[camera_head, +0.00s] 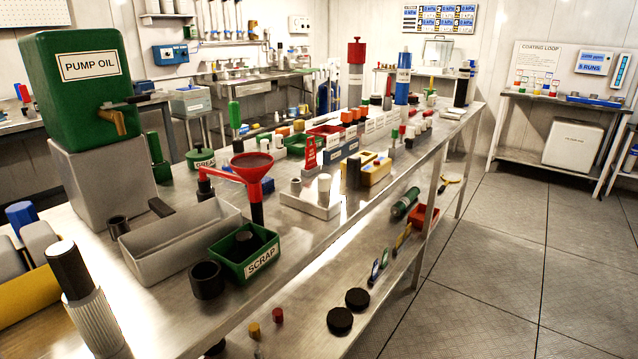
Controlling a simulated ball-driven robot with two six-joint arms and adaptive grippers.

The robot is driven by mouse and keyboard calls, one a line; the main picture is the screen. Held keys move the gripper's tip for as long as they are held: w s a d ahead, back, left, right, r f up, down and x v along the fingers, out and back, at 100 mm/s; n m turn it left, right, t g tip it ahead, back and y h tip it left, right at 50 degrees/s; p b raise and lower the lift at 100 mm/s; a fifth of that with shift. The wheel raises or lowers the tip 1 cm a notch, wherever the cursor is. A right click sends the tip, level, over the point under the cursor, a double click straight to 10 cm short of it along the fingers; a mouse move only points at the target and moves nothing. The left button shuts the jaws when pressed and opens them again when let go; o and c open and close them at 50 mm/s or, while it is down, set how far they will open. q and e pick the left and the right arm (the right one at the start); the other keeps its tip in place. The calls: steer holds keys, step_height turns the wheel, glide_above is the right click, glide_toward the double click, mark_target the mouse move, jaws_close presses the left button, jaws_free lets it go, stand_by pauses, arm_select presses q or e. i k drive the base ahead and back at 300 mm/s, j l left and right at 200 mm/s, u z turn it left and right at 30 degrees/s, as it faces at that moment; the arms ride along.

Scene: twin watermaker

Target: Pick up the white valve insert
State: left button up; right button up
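A small white upright cylinder (324,186), which looks like the white valve insert, stands on a low pale tray (310,204) near the middle of the steel bench. A shorter pale grey piece (296,186) stands on the same tray, to its left. Other small white cylinders (411,133) stand farther along the bench, so I cannot be certain which is the insert. Neither of my grippers shows in the head view.
A green SCRAP bin (244,252) and a grey open tray (180,245) are nearer. A yellow block (377,172) holding dark cylinders stands to the right. Free floor (500,260) lies right of the bench.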

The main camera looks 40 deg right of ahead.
mark_target(324, 181)
steer(key=z, duration=1.3)
